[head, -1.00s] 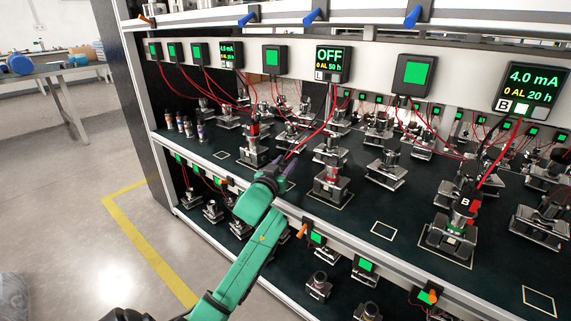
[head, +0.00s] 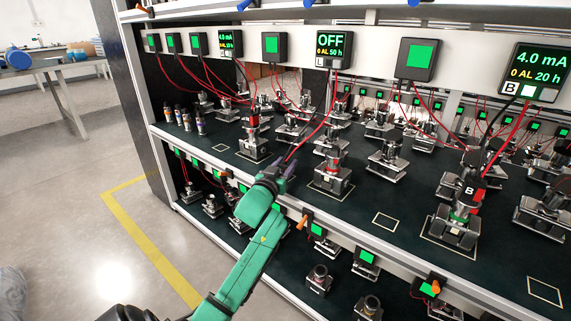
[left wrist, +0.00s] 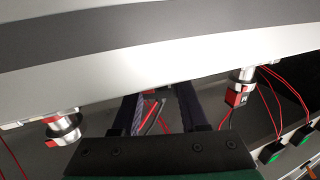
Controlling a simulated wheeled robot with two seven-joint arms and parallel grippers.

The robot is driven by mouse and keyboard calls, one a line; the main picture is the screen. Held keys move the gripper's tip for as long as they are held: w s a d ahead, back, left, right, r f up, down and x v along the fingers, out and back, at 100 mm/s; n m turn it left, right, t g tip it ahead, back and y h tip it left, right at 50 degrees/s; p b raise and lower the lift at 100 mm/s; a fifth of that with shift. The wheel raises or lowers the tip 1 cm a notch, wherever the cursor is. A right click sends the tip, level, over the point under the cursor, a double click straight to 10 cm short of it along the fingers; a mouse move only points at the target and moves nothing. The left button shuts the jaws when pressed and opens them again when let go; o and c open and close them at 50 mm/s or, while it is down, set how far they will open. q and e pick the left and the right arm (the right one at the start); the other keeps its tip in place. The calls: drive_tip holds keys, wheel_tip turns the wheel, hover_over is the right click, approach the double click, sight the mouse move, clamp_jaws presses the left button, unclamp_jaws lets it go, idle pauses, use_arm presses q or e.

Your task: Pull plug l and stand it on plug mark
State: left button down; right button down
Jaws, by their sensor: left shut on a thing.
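My left gripper (head: 284,172) is in front of the middle shelf, near its front edge. It is shut on a small dark thing with a red cable, which I take to be plug l (left wrist: 152,114); the fingers mostly hide it. The red cable (head: 312,132) runs from it up to the display marked L (head: 334,48), which reads OFF. The fixture below that display (head: 331,175) stands to the right of the gripper. Pale outlined squares (head: 385,221) lie on the shelf; I cannot tell which is the plug mark. My right gripper is not in view.
Fixture B (head: 462,205) stands on the right under its 4.0 mA display (head: 536,72). Other fixtures and hanging red cables crowd the shelf behind. Small bottles (head: 184,119) stand at the shelf's left. A lower shelf (head: 300,262) holds more fixtures. Open floor is at left.

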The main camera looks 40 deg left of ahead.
use_arm(q)
drive_tip(key=shift+c, duration=1.8)
unclamp_jaws()
drive_tip(key=p+v, duration=0.3)
drive_tip(key=v, duration=1.1)
drive_tip(key=shift+s+p, duration=0.3)
drive_tip(key=shift+p, duration=0.05)
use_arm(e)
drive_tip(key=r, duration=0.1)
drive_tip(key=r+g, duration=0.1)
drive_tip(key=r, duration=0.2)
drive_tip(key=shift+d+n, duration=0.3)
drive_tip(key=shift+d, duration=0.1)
use_arm(q)
drive_tip(key=shift+d, duration=0.15)
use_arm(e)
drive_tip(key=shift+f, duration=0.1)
